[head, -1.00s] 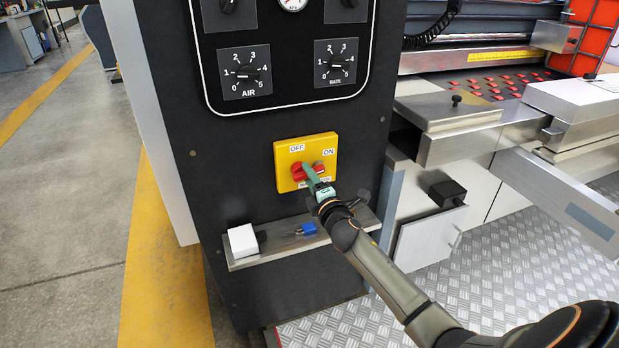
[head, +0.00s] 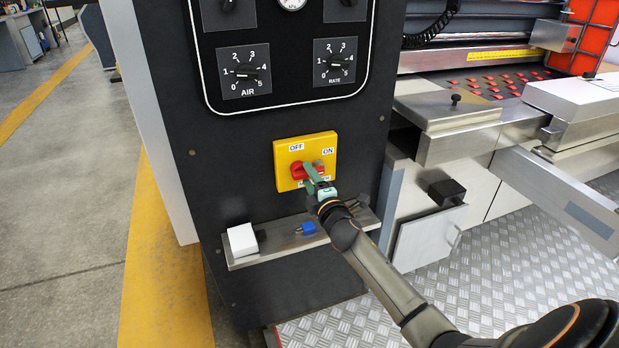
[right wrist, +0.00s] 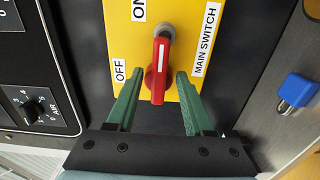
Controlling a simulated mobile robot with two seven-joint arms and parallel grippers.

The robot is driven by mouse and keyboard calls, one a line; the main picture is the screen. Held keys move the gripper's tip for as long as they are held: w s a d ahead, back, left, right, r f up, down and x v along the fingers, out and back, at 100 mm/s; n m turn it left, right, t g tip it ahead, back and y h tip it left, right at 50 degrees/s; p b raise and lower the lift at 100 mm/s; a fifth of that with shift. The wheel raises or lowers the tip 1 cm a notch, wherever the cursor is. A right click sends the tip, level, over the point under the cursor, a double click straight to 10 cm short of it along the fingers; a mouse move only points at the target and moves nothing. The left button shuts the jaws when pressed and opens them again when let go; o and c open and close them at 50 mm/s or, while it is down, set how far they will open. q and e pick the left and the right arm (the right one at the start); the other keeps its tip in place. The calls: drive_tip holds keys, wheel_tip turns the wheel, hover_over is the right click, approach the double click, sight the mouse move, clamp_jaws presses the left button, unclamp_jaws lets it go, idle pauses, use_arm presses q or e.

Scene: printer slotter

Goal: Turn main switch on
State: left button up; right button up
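The main switch is a red rotary handle (head: 297,172) on a yellow plate (head: 286,155) low on the black panel. The plate has an OFF label at top left and an ON label at right. In the right wrist view the handle (right wrist: 158,75) stands between the OFF label (right wrist: 119,70) and the MAIN SWITCH label (right wrist: 206,40). My right gripper (head: 311,173) is open in front of the plate. In the right wrist view its green fingers (right wrist: 156,82) lie on either side of the handle, with gaps on both sides. My left gripper is out of view.
A metal ledge (head: 280,249) below the switch holds a white box (head: 242,240) and a blue padlock (head: 309,228). AIR (head: 244,73) and RATE (head: 335,65) dials are above. Metal machine parts (head: 458,137) stand to the right.

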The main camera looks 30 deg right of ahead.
use_arm(q)
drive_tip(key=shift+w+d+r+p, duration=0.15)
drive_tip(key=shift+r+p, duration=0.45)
drive_tip(key=shift+p, duration=0.15)
use_arm(e)
drive_tip(key=v, duration=1.2)
drive_tip(key=shift+s+a, duration=0.15)
drive_tip(key=shift+s, duration=0.1)
drive_tip(key=s+a+f+m+g+y, duration=0.8)
drive_tip(key=s+a+f+m, duration=0.5)
drive_tip(key=s+a+f, duration=0.95)
use_arm(q)
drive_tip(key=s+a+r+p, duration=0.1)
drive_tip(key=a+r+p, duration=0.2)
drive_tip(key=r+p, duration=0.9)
drive_tip(key=p, duration=0.3)
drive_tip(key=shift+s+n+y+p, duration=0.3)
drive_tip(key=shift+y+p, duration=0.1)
use_arm(e)
wheel_tip(320, 180, up, 14)
drive_tip(key=d+h, duration=0.1)
drive_tip(key=d, duration=0.1)
drive_tip(key=shift+w+r+h, duration=0.25)
drive_tip(key=shift+w+h, duration=0.05)
drive_tip(key=shift+w, duration=0.15)
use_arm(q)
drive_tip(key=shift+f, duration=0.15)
use_arm(e)
drive_tip(key=shift+d, duration=0.1)
drive_tip(key=shift+c, duration=0.3)
